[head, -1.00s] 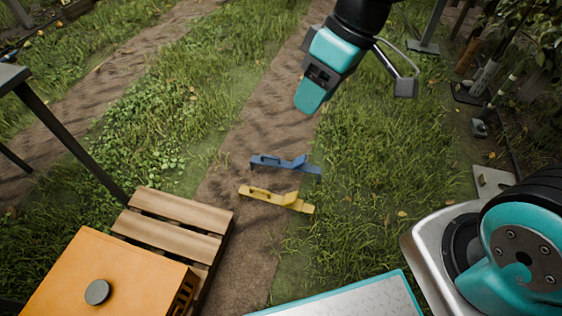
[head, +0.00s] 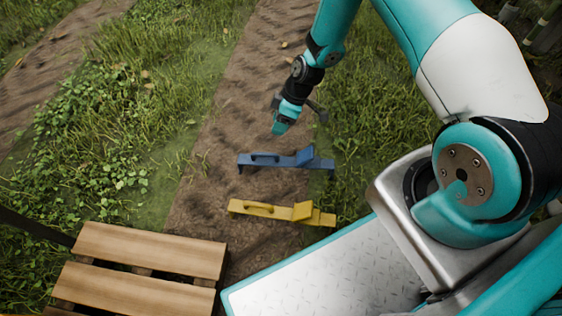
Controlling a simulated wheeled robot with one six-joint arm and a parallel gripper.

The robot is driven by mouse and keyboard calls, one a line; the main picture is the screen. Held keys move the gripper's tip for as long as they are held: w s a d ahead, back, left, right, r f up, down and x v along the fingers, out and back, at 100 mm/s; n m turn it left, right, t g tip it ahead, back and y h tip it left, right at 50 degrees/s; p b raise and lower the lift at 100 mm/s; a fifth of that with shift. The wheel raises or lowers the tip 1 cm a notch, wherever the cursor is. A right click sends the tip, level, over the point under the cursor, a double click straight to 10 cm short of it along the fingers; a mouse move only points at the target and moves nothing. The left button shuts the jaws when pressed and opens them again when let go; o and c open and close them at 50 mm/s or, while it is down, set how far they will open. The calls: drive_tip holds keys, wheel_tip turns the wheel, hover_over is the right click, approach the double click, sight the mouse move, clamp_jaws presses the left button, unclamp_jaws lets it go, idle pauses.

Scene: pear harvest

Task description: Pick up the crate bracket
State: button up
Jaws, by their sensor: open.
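Two long, low brackets lie on the dirt path in the head view, one blue (head: 272,160) and one yellow (head: 270,209). Each has a slotted handle at its left and a raised wedge toward its right. The yellow one lies nearer to me, roughly parallel to the blue one; a gap separates them. I cannot tell which one is called the crate bracket. My gripper (head: 300,119) is open and empty, with its teal fingertip pointing down. In the picture it is just above the blue bracket, with ground showing between them. Its height is hard to judge.
A slatted wooden pallet (head: 150,249) stands at the lower left. My silver-topped base fills the lower right, close to the yellow bracket's right end.

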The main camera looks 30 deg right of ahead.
drive_tip(key=b, duration=0.5)
approach(266, 154)
drive_tip(key=x, duration=0.4)
drive_tip(key=shift+w+d+f, duration=0.2)
drive_tip(key=shift+d+f, duration=0.05)
drive_tip(key=shift+f, duration=0.2)
drive_tip(key=b+x, duration=0.5)
drive_tip(key=x, duration=0.1)
drive_tip(key=shift+a, duration=0.15)
drive_tip(key=shift+r, duration=0.1)
drive_tip(key=shift+c, duration=0.4)
clamp_jaws()
